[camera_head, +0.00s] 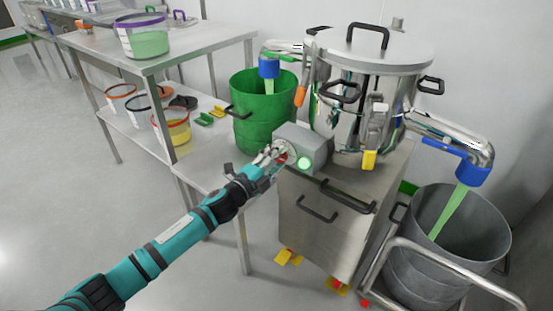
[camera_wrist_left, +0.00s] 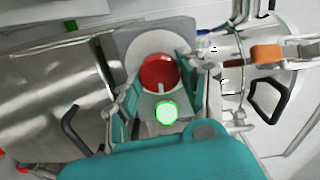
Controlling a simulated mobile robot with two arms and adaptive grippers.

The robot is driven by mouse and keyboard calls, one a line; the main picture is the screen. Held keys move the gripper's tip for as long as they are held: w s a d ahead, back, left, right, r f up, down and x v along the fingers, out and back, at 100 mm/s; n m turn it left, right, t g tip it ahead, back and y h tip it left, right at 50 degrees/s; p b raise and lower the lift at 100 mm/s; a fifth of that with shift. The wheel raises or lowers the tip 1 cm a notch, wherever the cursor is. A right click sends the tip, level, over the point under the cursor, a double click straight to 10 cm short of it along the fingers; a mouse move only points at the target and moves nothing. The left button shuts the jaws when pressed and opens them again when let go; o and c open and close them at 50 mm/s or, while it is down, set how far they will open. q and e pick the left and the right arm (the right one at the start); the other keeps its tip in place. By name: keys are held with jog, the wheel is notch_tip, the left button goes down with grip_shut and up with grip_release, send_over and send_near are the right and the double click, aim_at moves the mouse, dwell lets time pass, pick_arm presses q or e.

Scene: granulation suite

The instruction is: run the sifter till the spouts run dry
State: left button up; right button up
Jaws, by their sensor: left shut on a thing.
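The sifter (camera_head: 345,95) is a steel drum with a lid on a steel cabinet. Green material pours from its left spout (camera_head: 268,67) into a green bin (camera_head: 262,130), and from its right spout (camera_head: 470,172) into a grey bin (camera_head: 415,285). A grey control box (camera_head: 320,142) on the cabinet has a lit green lamp (camera_head: 305,163), also bright in the wrist view (camera_wrist_left: 167,112). My left gripper (camera_head: 272,156) is at the box, its fingers on both sides of the red knob (camera_wrist_left: 160,72) and shut on it. My right gripper is out of view.
A steel table (camera_head: 190,45) at left holds a tub of green material (camera_head: 143,38); its lower shelf holds several tubs and scoops. A tubular rail (camera_head: 440,255) is beside the grey bin. The floor at left is clear.

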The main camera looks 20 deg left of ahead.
pick_arm(q)
jog(key=o, duration=1.2)
jog(key=shift+s, duration=0.1)
jog(key=v, duration=1.1)
jog(key=shift+s+a, duration=0.1)
jog(key=shift+s, duration=0.3)
